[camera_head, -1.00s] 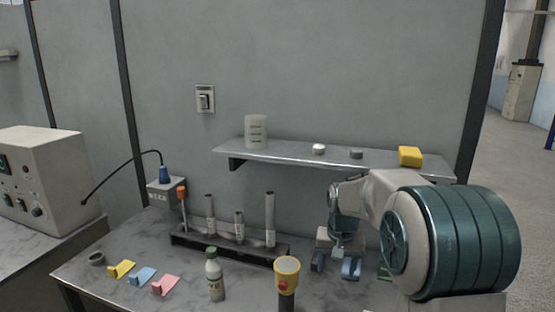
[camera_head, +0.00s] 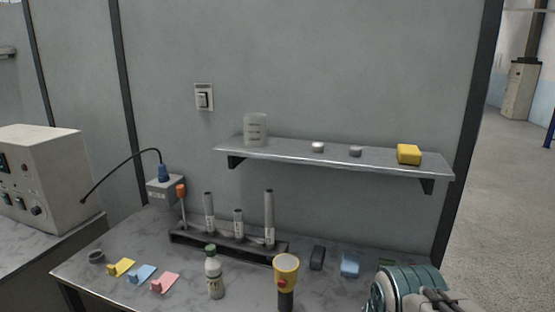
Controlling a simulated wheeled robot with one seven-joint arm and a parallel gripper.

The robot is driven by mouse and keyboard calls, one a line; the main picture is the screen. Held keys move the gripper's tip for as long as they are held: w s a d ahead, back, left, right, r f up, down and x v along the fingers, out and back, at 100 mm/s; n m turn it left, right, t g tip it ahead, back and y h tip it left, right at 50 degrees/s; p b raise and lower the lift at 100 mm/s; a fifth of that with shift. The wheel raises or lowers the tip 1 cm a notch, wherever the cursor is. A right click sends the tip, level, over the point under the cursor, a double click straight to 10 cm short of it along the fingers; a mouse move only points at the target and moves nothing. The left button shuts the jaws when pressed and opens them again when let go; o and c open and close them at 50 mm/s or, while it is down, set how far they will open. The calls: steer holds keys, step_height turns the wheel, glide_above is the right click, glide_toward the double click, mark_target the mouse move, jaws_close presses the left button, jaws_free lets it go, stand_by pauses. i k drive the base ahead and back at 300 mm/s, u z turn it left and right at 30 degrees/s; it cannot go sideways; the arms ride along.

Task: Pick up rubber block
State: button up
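No label marks the rubber block, and I cannot tell for sure which object it is. A dark, rounded block (camera_head: 317,257) lies on the right part of the table and is the likeliest match. A blue block (camera_head: 350,264) lies just right of it. Part of my arm shows at the lower right, to the right of both blocks and apart from them in the picture. My gripper itself is not visible, so its fingers and anything in them are hidden.
The wall shelf (camera_head: 300,155) above the table holds a beaker (camera_head: 255,129), small round pieces and a yellow block (camera_head: 409,154). A tube rack (camera_head: 225,245), a bottle (camera_head: 214,275) and a yellow-topped tool (camera_head: 286,275) stand left of the blocks. A green item (camera_head: 388,262) is partly hidden.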

mark_target(317, 256)
steer(key=z, duration=1.3)
steer(key=k, duration=1.15)
steer(key=u, duration=1.25)
steer(key=i, duration=1.5)
